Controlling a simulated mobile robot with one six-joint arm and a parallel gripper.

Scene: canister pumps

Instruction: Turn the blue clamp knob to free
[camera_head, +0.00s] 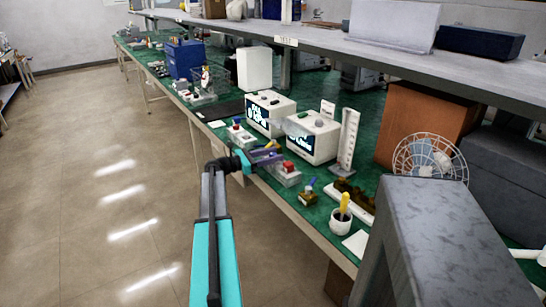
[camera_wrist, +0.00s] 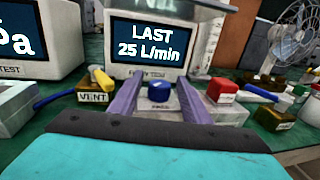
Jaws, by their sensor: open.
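The blue clamp knob (camera_wrist: 158,91) is a short round knob on a grey pump base in front of a white pump. My gripper (camera_wrist: 156,98) is open, with its two purple fingers pointing at the knob, one on each side of it. I cannot tell whether the fingertips touch the knob. In the head view my gripper (camera_head: 266,156) reaches over the bench edge in front of the right-hand pump (camera_head: 313,137); the knob is not clear there. The pump's screen (camera_wrist: 149,38) reads LAST 25 L/min.
A second pump (camera_wrist: 38,40) stands at the left. A brass block with a blue lever (camera_head: 308,193) and a white cup (camera_head: 341,221) stand to the right.

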